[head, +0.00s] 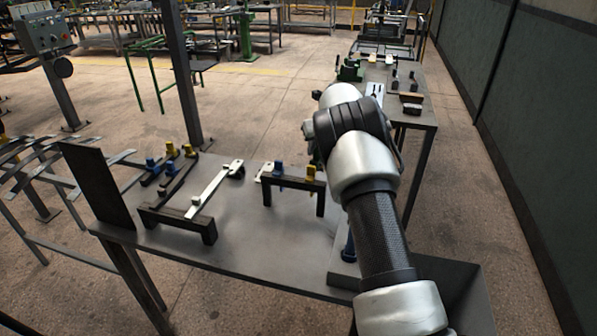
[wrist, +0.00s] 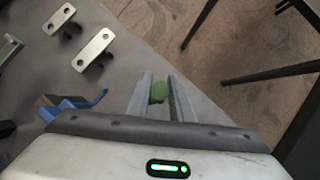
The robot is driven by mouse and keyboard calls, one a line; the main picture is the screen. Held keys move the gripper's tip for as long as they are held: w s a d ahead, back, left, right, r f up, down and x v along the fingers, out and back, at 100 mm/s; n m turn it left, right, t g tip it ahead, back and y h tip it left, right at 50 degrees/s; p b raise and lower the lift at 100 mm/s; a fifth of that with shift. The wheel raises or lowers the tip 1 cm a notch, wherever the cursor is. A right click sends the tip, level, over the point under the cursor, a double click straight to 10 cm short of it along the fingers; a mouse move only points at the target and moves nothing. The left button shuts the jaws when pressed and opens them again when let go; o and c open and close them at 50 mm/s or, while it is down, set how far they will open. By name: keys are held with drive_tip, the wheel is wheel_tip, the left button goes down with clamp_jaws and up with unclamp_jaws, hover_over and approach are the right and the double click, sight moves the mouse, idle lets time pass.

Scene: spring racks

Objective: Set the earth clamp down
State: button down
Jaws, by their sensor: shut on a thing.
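My gripper (wrist: 160,84) shows in the wrist view with its two grey fingers shut on a small green piece, the earth clamp (wrist: 158,93). Only a little of the clamp shows between the fingers. It is over or near the edge of a grey table top (wrist: 118,75); I cannot tell whether it touches the surface. In the head view my arm hides the gripper. A green object (head: 350,70) shows there beside my arm at the far table; I cannot tell whether it is the clamp.
Two metal plates with holes (wrist: 94,50) (wrist: 62,19) and a blue-handled item (wrist: 75,104) lie left of the fingers. The near table (head: 250,243) bears dark brackets and blue and yellow clamps. The far table (head: 419,117) holds several small parts. A wall (head: 540,130) stands right.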

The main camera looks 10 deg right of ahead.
sight(315, 164)
wheel_tip(315, 164, down, 7)
drive_tip(key=shift+r, duration=0.1)
idle(0.3)
drive_tip(key=shift+f+b, duration=0.2)
drive_tip(key=shift+b, duration=0.1)
drive_tip(key=c, duration=1.6)
unclamp_jaws()
drive_tip(key=shift+o, duration=0.2)
